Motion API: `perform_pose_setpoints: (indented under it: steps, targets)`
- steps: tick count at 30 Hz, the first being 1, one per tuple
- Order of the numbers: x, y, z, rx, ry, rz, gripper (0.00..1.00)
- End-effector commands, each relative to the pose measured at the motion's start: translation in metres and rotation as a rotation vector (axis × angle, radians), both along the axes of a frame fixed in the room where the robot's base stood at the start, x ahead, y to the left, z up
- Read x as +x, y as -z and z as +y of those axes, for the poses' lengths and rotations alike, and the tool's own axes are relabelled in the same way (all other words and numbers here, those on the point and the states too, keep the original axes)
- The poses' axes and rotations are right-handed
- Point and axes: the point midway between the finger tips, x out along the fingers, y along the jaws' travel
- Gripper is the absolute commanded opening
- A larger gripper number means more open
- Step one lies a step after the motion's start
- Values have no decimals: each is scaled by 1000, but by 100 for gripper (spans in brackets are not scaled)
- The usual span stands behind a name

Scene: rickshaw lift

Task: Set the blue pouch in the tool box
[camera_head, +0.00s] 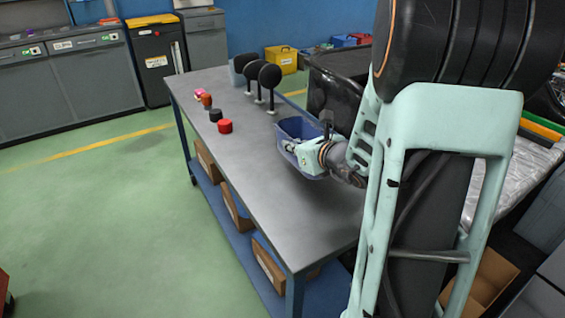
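A blue open-topped container (297,127) stands on the grey workbench (255,193), near its right edge; it may be the tool box. My gripper (291,147) is at the front of this container, its fingers pointing left at or over the rim. The arm and gripper cover part of the container. The fingers are too small to tell whether they are open or shut, or whether they hold anything. I cannot make out a blue pouch for certain; it may be hidden inside the container or by the gripper.
A red cylinder (225,126), a dark cylinder (215,115) and small orange and pink items (204,97) lie on the bench's left side. Several black round paddles (269,76) stand behind, near a pale blue bin (241,64). The bench's near half is clear. A black crate (335,95) stands right.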

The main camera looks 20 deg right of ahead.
Motion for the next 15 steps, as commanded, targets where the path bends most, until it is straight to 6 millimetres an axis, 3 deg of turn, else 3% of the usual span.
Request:
perform_pose_setpoints:
  steps: [1,8,15]
  targets:
    - [6,9,1,0,-1,-3,0]
    - [16,19,2,1,0,-3,0]
    - [21,53,3,1,1,-1,0]
